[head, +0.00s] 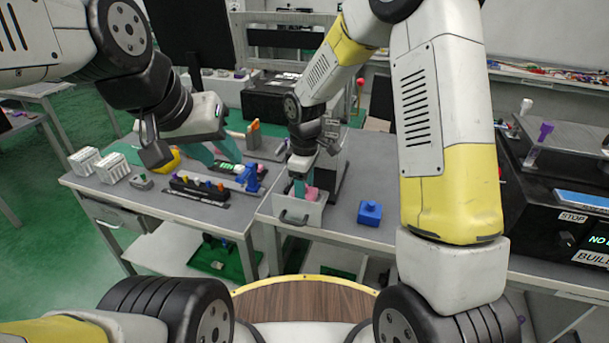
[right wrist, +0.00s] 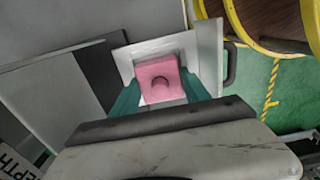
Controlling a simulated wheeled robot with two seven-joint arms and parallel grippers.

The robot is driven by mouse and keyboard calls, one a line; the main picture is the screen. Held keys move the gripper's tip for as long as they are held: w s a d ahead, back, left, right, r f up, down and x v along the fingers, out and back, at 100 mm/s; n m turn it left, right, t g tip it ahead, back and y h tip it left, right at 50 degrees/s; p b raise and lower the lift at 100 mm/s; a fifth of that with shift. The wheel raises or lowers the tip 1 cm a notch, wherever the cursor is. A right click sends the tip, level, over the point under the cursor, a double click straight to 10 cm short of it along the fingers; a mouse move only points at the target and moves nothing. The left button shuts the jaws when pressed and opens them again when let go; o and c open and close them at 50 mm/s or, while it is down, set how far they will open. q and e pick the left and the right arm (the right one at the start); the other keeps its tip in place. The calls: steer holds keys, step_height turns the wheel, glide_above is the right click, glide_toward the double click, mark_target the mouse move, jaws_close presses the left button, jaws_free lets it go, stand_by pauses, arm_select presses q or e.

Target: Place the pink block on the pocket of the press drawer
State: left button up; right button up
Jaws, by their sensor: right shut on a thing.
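The pink block (head: 311,194) is at the white press drawer (head: 300,214), which stands pulled out at the front of the table. In the right wrist view the pink block (right wrist: 158,72) has a round knob and lies within the outline of the drawer (right wrist: 208,48). My right gripper (head: 302,189) is shut on the block, a teal finger on each side in the right wrist view (right wrist: 160,95). Whether the block touches the pocket floor is hidden. My left gripper (head: 215,153) is over the left table, its teal fingers apart with nothing seen between them.
A blue block (head: 370,213) sits on the table right of the drawer. A dark rack with coloured pegs (head: 200,190) and a blue lever fixture (head: 248,178) stand on the left table. White racks (head: 84,161) are at far left. A black machine (head: 560,215) stands at right.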

steer(key=o, duration=1.7)
steer(key=shift+f, duration=0.1)
steer(key=shift+c, duration=0.2)
step_height(320, 180, up, 12)
steer(key=s+d+r+m+t+y, duration=0.1)
steer(key=s+d+r+m+t, duration=0.2)
steer(key=s+d+r+m, duration=0.55)
steer(key=s+d+r+m+t, duration=0.1)
steer(key=s+d+r+m, duration=0.1)
steer(key=s, duration=0.3)
steer(key=s+d+r+m+t+y, duration=0.1)
steer(key=s+d+r+m+t, duration=0.1)
steer(key=s, duration=0.4)
steer(key=shift+d+m, duration=0.65)
steer(key=shift+d, duration=0.2)
steer(key=shift+s, duration=0.1)
